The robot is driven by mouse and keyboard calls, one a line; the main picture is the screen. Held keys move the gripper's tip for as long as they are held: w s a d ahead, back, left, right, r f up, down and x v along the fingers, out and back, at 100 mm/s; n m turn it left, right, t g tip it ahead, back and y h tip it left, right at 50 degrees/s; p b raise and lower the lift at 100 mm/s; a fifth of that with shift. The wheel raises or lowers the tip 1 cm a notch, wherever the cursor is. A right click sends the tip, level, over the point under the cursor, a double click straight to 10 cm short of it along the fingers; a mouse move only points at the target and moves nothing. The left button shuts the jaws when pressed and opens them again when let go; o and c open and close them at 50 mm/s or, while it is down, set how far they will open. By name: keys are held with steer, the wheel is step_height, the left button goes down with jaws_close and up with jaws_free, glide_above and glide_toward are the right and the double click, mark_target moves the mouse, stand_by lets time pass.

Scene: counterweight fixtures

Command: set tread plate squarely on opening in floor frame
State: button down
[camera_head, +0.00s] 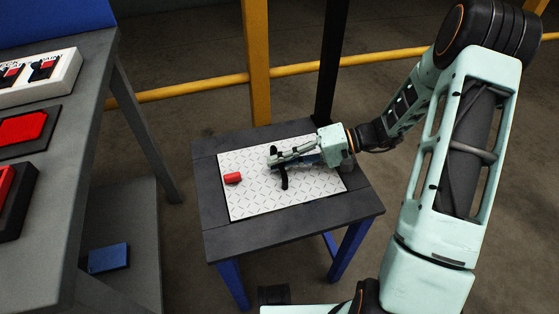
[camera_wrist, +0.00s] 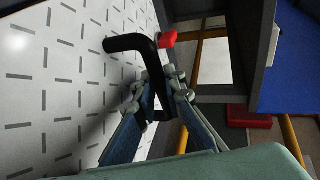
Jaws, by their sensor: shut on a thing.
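The tread plate (camera_head: 250,200) is a white sheet with a dash pattern. It lies over the middle of the dark floor frame (camera_head: 270,235), its edges roughly parallel to the frame's sides. I cannot tell whether it is fully down; the opening is hidden beneath it. The plate fills the left of the wrist view (camera_wrist: 60,90). My gripper (camera_head: 274,158) comes in from the right and is shut on the plate's black handle (camera_head: 284,181). In the wrist view, the fingers (camera_wrist: 160,84) are around the bent handle (camera_wrist: 130,42). A red block (camera_head: 233,178) is at the plate's left end.
A grey bench (camera_head: 95,110) stands at the left with red pads (camera_head: 25,130) and a white panel (camera_head: 40,75). A blue block (camera_head: 109,258) lies on its lower shelf. A yellow post (camera_head: 257,60) and rail (camera_head: 190,88) stand behind the frame, beside a black post (camera_head: 331,60).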

steer(key=shift+f, duration=0.2)
stand_by(0.3)
steer(key=c, duration=1.9)
jaws_free()
steer(key=shift+c, duration=0.2)
steer(key=shift+d, duration=0.15)
step_height(320, 180, up, 4)
glide_above(322, 170)
steer(key=shift+w, duration=0.1)
